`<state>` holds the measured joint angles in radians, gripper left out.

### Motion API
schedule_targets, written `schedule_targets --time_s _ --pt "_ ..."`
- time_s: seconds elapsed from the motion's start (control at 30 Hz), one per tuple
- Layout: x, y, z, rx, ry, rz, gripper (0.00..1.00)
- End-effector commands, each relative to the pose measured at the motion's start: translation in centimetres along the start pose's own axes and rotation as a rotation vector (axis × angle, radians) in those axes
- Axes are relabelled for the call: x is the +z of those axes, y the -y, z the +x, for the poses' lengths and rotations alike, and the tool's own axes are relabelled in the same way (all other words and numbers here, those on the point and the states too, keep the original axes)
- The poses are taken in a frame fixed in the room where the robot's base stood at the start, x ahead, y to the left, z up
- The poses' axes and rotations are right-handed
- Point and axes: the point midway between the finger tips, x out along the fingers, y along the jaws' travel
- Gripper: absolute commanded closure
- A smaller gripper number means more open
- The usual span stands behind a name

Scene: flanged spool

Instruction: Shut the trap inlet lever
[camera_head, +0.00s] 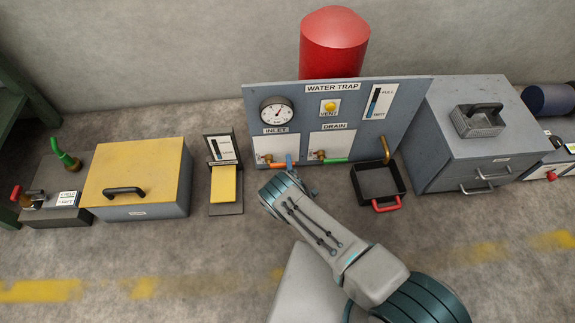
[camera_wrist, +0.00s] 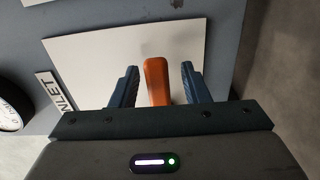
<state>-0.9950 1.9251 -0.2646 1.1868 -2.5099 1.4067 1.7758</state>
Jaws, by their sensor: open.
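The water trap panel (camera_head: 360,92) stands upright against the wall, with an INLET label above a white plate on its lower left. The orange inlet lever (camera_head: 275,165) shows only in part there, beside my gripper (camera_head: 289,160). In the wrist view, the orange inlet lever (camera_wrist: 156,82) stands between the two blue fingers of my gripper (camera_wrist: 160,72). The fingers are open, with a gap on each side of the lever. The lever's lower end is hidden behind the gripper body.
A green drain lever (camera_head: 336,160) sits right of the inlet. A black tray (camera_head: 367,180) with a red handle stands below the drain spout. A yellow-topped box (camera_head: 140,172) and a small stand (camera_head: 226,208) are at the left; a grey cabinet (camera_head: 455,140) is at the right.

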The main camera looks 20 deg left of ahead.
Motion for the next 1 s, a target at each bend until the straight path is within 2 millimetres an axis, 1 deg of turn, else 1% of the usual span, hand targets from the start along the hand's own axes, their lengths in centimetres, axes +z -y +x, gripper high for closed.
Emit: schedule_targets --time_s 0.17,0.33,0.37,0.4,0.7,0.9,1.0 --pt "-0.1 -1.4 0.0 0.001 -0.001 -0.001 0.58" --pt "-0.5 -4.6 -0.1 0.001 -0.006 0.001 0.58" --pt "-0.3 -5.1 -0.2 0.000 -0.006 -0.001 0.58" --pt "0.8 -5.5 -0.6 -0.002 -0.005 -0.004 0.58" --pt "6.7 -9.2 -2.9 -0.002 -0.004 -0.003 0.58" --pt "9.3 -10.7 -4.0 -0.001 -0.005 -0.001 0.58" --pt "10.0 -11.0 -4.2 -0.001 -0.006 0.000 0.58"
